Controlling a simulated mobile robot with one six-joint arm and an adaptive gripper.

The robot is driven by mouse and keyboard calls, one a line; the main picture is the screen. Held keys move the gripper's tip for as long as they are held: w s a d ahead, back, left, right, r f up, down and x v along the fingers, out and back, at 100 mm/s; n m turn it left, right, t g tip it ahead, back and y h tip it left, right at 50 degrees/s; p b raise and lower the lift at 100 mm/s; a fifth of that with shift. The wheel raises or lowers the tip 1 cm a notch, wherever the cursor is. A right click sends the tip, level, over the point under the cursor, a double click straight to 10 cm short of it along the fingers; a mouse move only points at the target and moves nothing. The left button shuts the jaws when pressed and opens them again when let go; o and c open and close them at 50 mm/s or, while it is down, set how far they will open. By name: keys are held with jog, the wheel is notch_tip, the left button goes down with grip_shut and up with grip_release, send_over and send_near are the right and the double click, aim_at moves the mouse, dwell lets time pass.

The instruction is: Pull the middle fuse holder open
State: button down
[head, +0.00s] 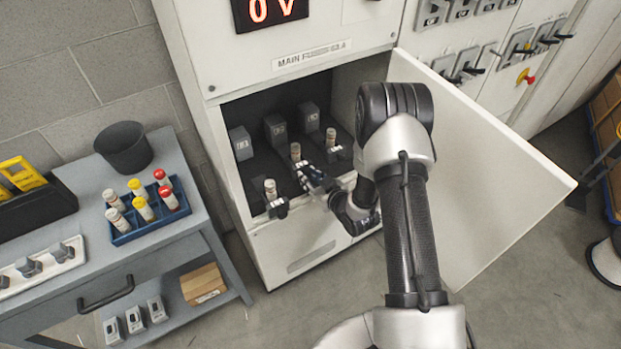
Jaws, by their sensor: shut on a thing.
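Inside the open cabinet (262,107), three labelled grey blocks stand in a row, the middle one (275,131) among them. In front of them are three upright pale fuses with tan tops: left (271,189), middle (295,152) and right (331,137). The left and right fuses each have a dark handle piece at their front. My gripper (304,172) is at the front of the middle fuse, shut on the middle fuse holder. The fingers hide the held part, so how far the holder is open is unclear.
The cabinet door (480,170) stands open to the right, close beside my arm. A display (270,12) above reads 0 V. At left, a grey cart (190,240) carries a blue tray (122,238) of capped fuses, a dark bin (124,146) and a white strip (40,270).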

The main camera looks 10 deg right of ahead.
jog(key=s+d, duration=0.2)
jog(key=s, duration=0.6)
jog(key=shift+s+d, duration=0.3)
jog(key=shift+d, duration=0.1)
jog(key=c, duration=1.3)
grip_release()
jog(key=shift+c, duration=0.2)
jog(key=v, duration=0.7)
jog(key=shift+s, duration=0.25)
